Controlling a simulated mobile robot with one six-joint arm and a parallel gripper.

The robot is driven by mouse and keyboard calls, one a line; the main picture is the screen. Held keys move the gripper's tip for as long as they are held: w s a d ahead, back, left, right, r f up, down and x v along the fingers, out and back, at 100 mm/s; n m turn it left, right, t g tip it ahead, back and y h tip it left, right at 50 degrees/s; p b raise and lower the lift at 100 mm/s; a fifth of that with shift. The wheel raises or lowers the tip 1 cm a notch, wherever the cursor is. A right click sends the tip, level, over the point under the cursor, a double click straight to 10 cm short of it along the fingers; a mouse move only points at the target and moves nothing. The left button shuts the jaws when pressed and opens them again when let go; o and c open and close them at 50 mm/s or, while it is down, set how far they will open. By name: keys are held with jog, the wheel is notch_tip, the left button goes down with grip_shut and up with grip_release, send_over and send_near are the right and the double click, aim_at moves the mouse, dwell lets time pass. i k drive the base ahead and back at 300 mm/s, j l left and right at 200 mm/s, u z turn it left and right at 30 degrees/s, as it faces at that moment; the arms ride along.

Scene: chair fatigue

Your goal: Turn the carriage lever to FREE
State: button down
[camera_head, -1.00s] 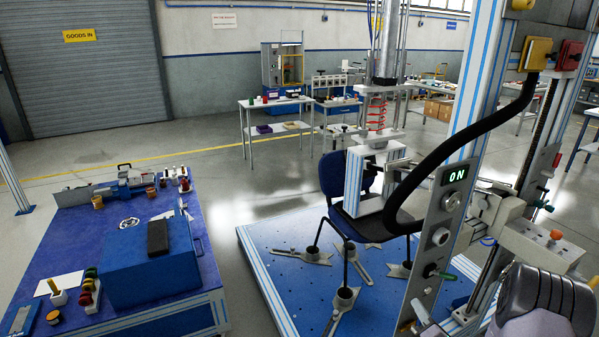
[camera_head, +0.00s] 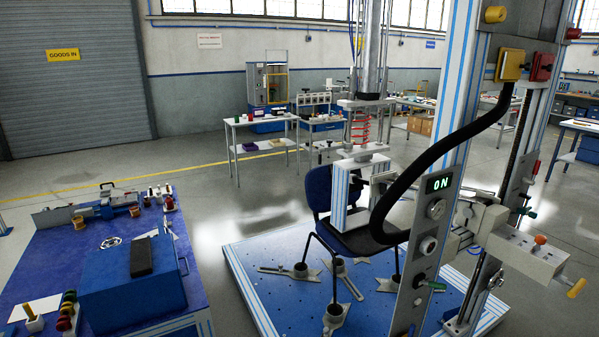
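The test rig's column carries a control panel (camera_head: 425,255) with a lit "ON" display (camera_head: 440,184), round dials and a green-handled lever (camera_head: 436,285). To its right, a pale carriage block (camera_head: 525,252) carries an orange knob (camera_head: 540,239) and a yellow handle (camera_head: 577,288) that sticks out low at its right end. A teal handle (camera_head: 526,212) and a red handle (camera_head: 536,167) sit by the rail behind. I cannot tell which one is the carriage lever, and no FREE marking is readable. My gripper is not in view.
A blue perforated platform (camera_head: 265,250) holds a dark blue chair (camera_head: 320,190) under the press. A blue workbench (camera_head: 45,270) with a blue box (camera_head: 130,290) stands at left. A black hose (camera_head: 400,190) loops before the column.

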aim_at(535, 171)
jog(key=i+l+z, duration=0.1)
jog(key=l+z, duration=0.3)
jog(key=i+l+z, duration=0.2)
jog(key=z, duration=0.25)
jog(key=i+l+z, duration=0.2)
jog(key=l+z, duration=0.2)
jog(key=i+j+z, duration=0.2)
jog(key=i+j, duration=0.25)
jog(key=i+j+z, duration=0.2)
jog(key=i+j, duration=0.25)
jog(key=j, duration=0.1)
